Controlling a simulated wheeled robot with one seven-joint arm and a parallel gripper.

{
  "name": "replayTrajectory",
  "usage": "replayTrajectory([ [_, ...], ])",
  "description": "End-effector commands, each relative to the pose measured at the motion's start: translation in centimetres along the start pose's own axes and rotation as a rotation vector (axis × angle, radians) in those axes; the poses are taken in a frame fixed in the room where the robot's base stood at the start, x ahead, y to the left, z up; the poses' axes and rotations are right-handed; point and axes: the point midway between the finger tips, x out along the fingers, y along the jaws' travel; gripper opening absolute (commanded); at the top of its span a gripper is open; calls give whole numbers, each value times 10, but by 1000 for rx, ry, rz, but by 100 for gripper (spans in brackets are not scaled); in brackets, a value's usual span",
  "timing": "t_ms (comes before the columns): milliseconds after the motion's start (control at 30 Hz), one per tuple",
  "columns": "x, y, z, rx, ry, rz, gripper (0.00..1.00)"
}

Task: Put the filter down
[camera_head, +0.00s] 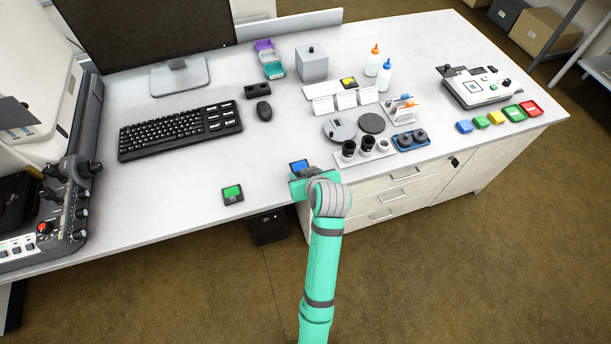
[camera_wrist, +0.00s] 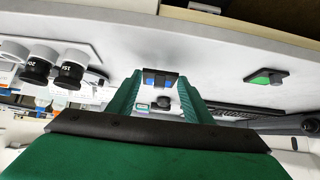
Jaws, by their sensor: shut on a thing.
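My gripper (camera_head: 301,178) is at the front edge of the desk, below the mouse in the head view. It is shut on a small dark-framed filter with a blue face (camera_head: 299,166). In the wrist view this blue filter (camera_wrist: 159,80) sits between the tips of the two green fingers. I cannot tell whether it touches the desk or hangs just above it. A similar dark filter with a green face (camera_head: 232,193) lies flat on the desk to the left of my gripper; it also shows in the wrist view (camera_wrist: 266,76).
A tray of objectives (camera_head: 366,150) stands just right of my gripper, with a blue holder (camera_head: 410,139) beyond. A keyboard (camera_head: 180,130) and mouse (camera_head: 264,111) lie behind. The desk (camera_head: 268,165) is clear between the green filter and my gripper.

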Motion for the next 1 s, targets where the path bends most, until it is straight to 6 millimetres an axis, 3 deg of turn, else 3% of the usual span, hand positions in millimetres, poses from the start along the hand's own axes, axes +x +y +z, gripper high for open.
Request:
replayTrajectory([
  [267, 24, 3, 24, 3, -3, 1, 26],
  [700, 28, 4, 28, 4, -1, 3, 26],
  [733, 28, 4, 27, 4, -1, 3, 53],
  [800, 28, 4, 27, 4, -1, 3, 65],
  [1000, 27, 4, 27, 4, -1, 3, 65],
])
